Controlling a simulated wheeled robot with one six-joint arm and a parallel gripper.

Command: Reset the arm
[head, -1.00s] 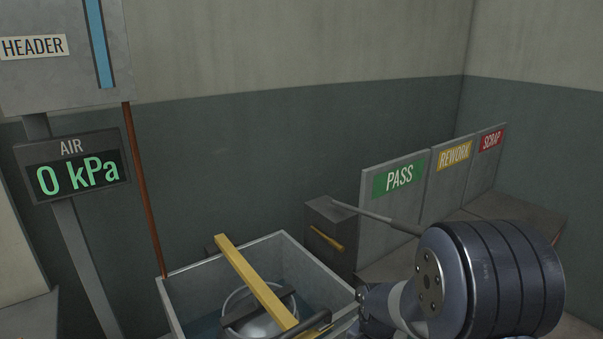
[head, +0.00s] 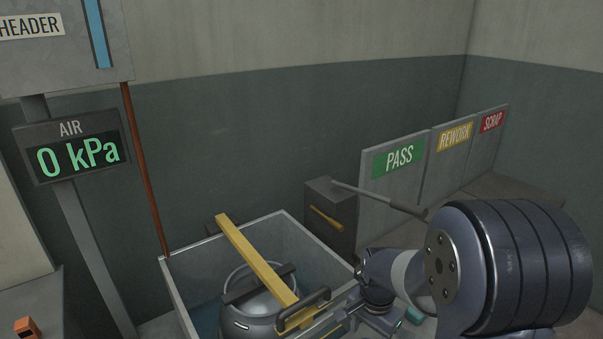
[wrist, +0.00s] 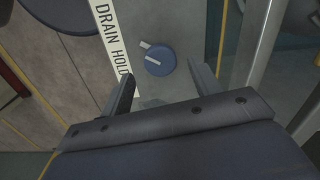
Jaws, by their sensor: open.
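My gripper (wrist: 160,90) is open in the wrist view, its two dark fingers apart with nothing between them. Beyond the fingertips is a blue round knob (wrist: 158,60) with a pale pointer, on a grey panel beside a "DRAIN HOLD" label (wrist: 108,35). In the head view my arm comes in from the lower right and reaches to the right side of the tank; my fingertips cannot be made out there.
An open grey tank (head: 178,290) holds a rounded metal vessel (head: 250,310) under a yellow bar (head: 255,262). A black handle (head: 305,308) is at its near right. A grey box with a lever (head: 330,215) and PASS (head: 398,158), REWORK (head: 454,137) and SCRAP (head: 491,121) panels stand behind my arm. The air display (head: 78,154) reads 0 kPa.

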